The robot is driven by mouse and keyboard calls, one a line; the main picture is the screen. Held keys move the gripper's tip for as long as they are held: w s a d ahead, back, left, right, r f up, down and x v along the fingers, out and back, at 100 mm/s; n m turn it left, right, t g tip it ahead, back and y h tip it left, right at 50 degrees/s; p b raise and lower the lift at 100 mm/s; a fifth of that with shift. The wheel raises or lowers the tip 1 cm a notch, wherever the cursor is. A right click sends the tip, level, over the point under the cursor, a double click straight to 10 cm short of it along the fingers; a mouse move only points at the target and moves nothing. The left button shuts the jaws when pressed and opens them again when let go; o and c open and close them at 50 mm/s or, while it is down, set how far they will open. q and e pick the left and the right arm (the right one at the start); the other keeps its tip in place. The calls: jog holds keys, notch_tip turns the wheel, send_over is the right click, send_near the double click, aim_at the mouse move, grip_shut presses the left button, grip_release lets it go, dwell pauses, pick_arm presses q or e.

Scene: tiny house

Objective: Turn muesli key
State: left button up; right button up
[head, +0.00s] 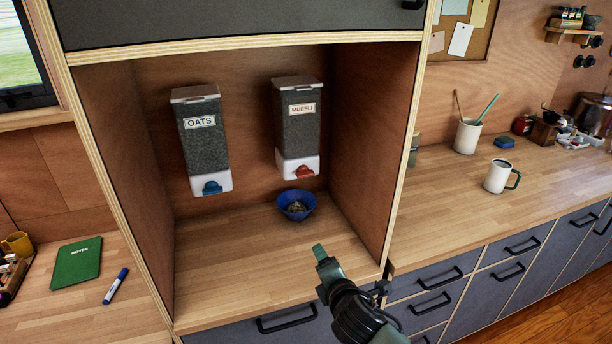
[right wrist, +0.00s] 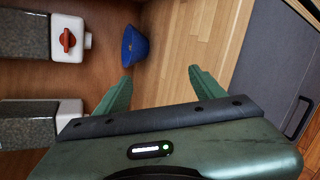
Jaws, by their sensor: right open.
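The muesli dispenser (head: 298,125) is fixed to the back wall of the niche, with a label reading MUESLI and a white base. Its red key (head: 304,172) is on the front of that base. The red key (right wrist: 67,38) also shows at upper left in the right wrist view, turned on its side. A blue bowl (head: 296,206) with some muesli-like content stands on the niche floor below the dispenser. My right gripper (head: 320,252) is in front of the bowl, lower and nearer. In the right wrist view its fingers (right wrist: 160,80) are apart with nothing between them. My left gripper is not seen.
The oats dispenser (head: 203,140) with a blue key (head: 212,187) hangs to the left. The niche's right side wall (head: 372,150) stands close to my right arm. The niche floor left of the bowl is clear. A white mug (head: 497,176) stands on the right counter.

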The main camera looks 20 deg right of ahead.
aim_at(306, 175)
jog(key=shift+w+d+r+n+t+y+p, duration=0.1)
jog(key=shift+w+d+r+n+t+y, duration=0.45)
jog(key=shift+w+r+n, duration=2.35)
jog(key=shift+w+a+r+n+t+y+p, duration=0.15)
jog(key=shift+w+r+n+t, duration=1.5)
jog(key=shift+w, duration=2.35)
jog(key=shift+w+d+r+n+t+y+p, duration=0.1)
jog(key=shift+w+d+r+n+t+y, duration=0.15)
jog(key=shift+w+r+n, duration=2.25)
jog(key=shift+w+f+n, duration=0.45)
jog(key=shift+w+f, duration=0.3)
jog(key=shift+w, duration=0.2)
jog(key=shift+c, duration=0.3)
jog(key=c, duration=1.3)
jog(key=shift+m, duration=0.3)
